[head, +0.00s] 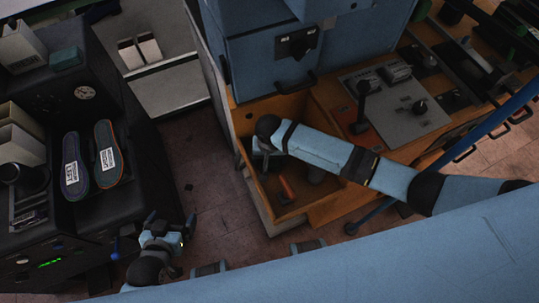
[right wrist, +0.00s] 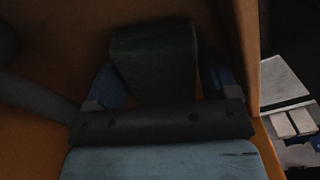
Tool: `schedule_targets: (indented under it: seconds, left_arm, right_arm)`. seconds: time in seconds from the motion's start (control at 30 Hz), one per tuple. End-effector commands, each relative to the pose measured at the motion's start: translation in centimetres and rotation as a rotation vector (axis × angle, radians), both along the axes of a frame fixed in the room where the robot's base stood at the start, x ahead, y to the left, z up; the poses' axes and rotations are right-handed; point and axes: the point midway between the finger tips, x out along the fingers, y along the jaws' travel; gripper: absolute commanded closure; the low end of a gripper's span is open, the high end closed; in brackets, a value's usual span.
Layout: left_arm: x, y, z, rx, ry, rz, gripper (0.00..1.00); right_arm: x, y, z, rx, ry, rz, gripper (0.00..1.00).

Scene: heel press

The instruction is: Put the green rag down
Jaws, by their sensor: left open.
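The green rag (right wrist: 153,62) shows in the right wrist view as a dark green folded piece between the two blue fingers of my right gripper (right wrist: 158,72). It spans the gap between the fingers, and the gripper looks shut on it. In the head view my right gripper (head: 262,158) reaches down into the open wooden drawer (head: 322,213) below the blue press; the rag cannot be made out there. My left gripper (head: 170,229) is open and empty at the lower left, beside the black machine.
An orange-handled tool (head: 286,188) lies in the drawer. Two labelled insoles, one blue-edged (head: 75,166) and one orange-edged (head: 108,153), lie on the black machine at left. A control panel (head: 396,110) sits right of the drawer. Floor (head: 200,160) between the machines is clear.

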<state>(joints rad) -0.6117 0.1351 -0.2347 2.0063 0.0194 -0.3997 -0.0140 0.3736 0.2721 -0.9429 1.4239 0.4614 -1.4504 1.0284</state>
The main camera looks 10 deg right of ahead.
Motion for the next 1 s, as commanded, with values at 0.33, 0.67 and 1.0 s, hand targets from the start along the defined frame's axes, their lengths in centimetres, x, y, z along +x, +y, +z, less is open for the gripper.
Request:
schedule_targets:
  seconds: [0.33,0.67,1.0]
  left_arm:
    - [0.0,0.0,0.2,0.0,0.0,0.0,0.05]
    - [0.0,0.0,0.8,0.004,-0.008,-0.003,0.05]
    - [-0.2,0.1,0.6,0.011,-0.002,-0.005,0.05]
  right_arm:
    - [0.1,0.0,1.6,0.001,-0.002,0.0,0.2]
    - [0.1,0.1,8.6,0.002,-0.004,0.0,0.2]
    - [0.0,0.0,12.3,0.001,0.0,0.0,0.2]
